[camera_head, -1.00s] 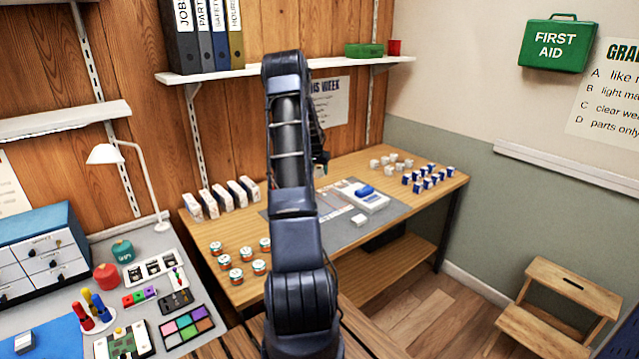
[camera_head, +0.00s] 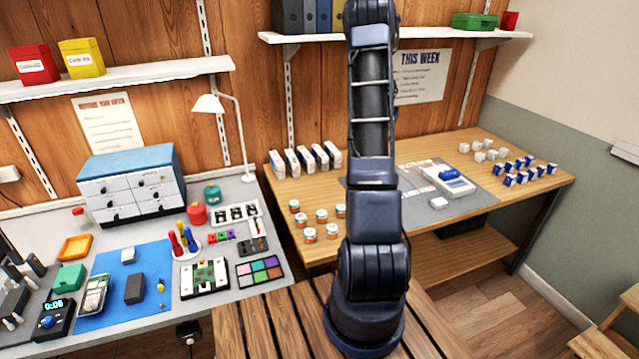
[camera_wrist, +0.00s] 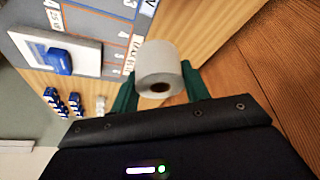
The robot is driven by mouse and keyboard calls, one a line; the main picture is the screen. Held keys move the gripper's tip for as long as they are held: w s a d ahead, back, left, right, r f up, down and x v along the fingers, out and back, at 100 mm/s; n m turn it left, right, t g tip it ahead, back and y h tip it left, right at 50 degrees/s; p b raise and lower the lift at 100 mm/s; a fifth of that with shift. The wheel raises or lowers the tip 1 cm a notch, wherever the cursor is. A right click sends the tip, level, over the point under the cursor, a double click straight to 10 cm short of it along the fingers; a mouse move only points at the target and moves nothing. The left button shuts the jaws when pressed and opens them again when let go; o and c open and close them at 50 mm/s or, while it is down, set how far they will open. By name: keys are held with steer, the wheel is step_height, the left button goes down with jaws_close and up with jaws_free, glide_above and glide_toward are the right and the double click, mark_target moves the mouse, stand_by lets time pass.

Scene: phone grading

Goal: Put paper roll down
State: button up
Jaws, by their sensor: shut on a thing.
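In the wrist view a white paper roll (camera_wrist: 158,56) sits between the two green fingers of my gripper (camera_wrist: 158,72), which is shut on it. The open end of its core faces the wrist camera. Beyond it are a wooden table top and a grey printed mat. In the head view my arm stands upright in front of the wooden table (camera_head: 300,192), and the gripper and the roll are hidden behind it.
On the table's grey mat (camera_head: 415,212) is a white device with a blue top (camera_head: 450,180). Several blue-and-white boxes (camera_head: 510,180), small white items (camera_head: 478,155), cans (camera_head: 322,216) and upright boxes (camera_head: 305,160) stand around it. A cluttered grey bench (camera_head: 225,290) is at the left.

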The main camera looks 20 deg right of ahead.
steer(key=w+a+n+t+y, duration=0.15)
steer(key=a+n, duration=0.25)
steer(key=a, duration=2.9)
steer(key=f, duration=2)
steer(key=shift+w+d+f, duration=0.1)
steer(key=shift+w+d, duration=0.15)
steer(key=shift+w, duration=0.1)
steer(key=shift+f+g, duration=0.15)
steer(key=shift+g, duration=0.1)
steer(key=o, duration=1)
